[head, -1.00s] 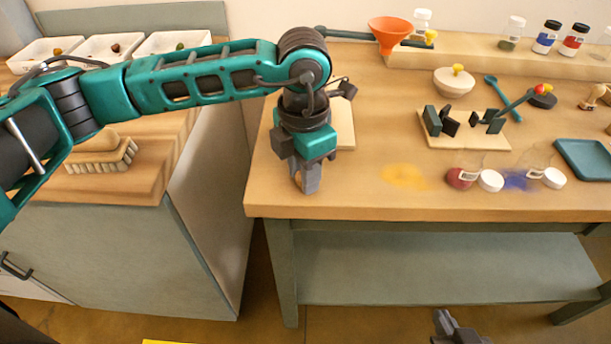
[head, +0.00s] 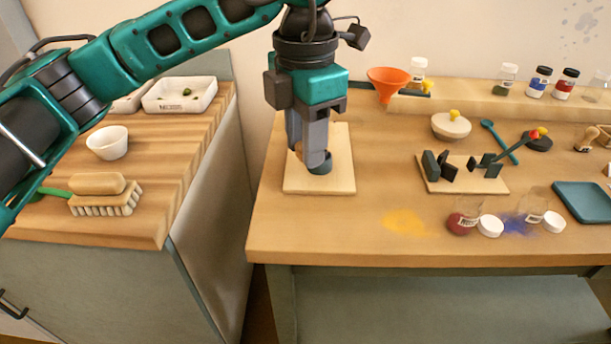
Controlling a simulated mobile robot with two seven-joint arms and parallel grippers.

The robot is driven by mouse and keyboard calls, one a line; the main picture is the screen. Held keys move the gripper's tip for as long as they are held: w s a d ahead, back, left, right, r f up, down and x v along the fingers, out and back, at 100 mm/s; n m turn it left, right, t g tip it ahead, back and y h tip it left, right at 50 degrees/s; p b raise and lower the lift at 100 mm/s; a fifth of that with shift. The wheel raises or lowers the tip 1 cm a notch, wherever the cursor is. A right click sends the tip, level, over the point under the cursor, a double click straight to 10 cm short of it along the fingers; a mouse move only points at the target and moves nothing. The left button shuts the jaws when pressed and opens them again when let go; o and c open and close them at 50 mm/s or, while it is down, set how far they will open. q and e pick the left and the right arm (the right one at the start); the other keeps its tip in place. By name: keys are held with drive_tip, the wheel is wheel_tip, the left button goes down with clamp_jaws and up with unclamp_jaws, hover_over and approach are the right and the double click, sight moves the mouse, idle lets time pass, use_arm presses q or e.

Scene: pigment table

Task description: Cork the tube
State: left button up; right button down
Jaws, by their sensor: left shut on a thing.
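My left gripper (head: 314,160) points down over the pale square board (head: 340,178) at the table's left end. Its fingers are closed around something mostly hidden. A small tan bit, which looks like the cork (head: 299,151), shows at the left finger. A dark blue round piece (head: 321,168) is at the fingertips, low over the board; I cannot tell whether it touches the board. I cannot make out the tube; the fingers hide the spot between them. My right gripper is out of view.
An orange funnel (head: 388,82) is at the shelf's left end. Yellow powder (head: 407,222) marks the front. A brush (head: 105,196) and white cup (head: 108,142) are on the left counter.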

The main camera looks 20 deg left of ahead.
use_arm(q)
wheel_tip(320, 180, up, 5)
drive_tip(key=shift+f, duration=0.2)
